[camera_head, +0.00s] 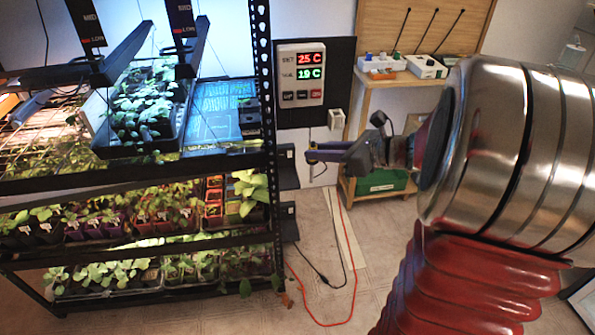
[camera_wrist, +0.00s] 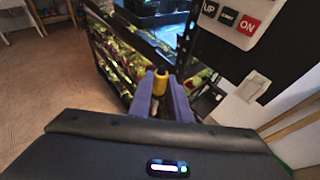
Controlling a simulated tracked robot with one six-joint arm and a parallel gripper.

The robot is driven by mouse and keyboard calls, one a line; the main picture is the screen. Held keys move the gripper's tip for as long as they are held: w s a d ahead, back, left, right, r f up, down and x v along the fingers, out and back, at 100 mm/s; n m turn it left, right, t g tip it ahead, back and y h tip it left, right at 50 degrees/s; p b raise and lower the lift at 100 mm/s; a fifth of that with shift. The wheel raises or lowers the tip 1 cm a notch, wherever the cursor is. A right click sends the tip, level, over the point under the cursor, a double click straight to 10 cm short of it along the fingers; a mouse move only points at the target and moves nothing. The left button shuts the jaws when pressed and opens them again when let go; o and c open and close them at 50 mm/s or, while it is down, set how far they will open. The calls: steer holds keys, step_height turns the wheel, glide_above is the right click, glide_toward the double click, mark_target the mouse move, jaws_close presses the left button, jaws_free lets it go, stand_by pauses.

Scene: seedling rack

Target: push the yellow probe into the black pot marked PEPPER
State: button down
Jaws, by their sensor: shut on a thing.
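My gripper (camera_head: 318,152) has its two purple fingers pointing left, in front of the controller panel's lower part and right of the rack post. In the wrist view, the fingers (camera_wrist: 160,98) are shut on the yellow probe (camera_wrist: 160,80), whose top stands out between their tips. The probe's lower part is hidden by the fingers, and I cannot make it out clearly in the head view. Small pots with white tags stand on the middle shelf, but I cannot read PEPPER on any of them. The probe is apart from these pots.
The black rack (camera_head: 262,100) has shelves of seedlings, with a seedling tray (camera_head: 182,135) on the upper one. A controller (camera_head: 301,75) hangs beside it. A wooden bench (camera_head: 362,105) stands behind, with a green box (camera_head: 380,184) below. Cables (camera_head: 318,315) lie on the floor.

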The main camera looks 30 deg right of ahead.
steer(key=s+d+r+m+t+h, duration=0.1)
steer(key=s+d+r+m+h, duration=0.1)
steer(key=s+r, duration=0.5)
step_height(320, 180, up, 3)
steer(key=shift+d+m+h, duration=0.4)
steer(key=shift+d+h, duration=0.2)
steer(key=shift+d, duration=0.6)
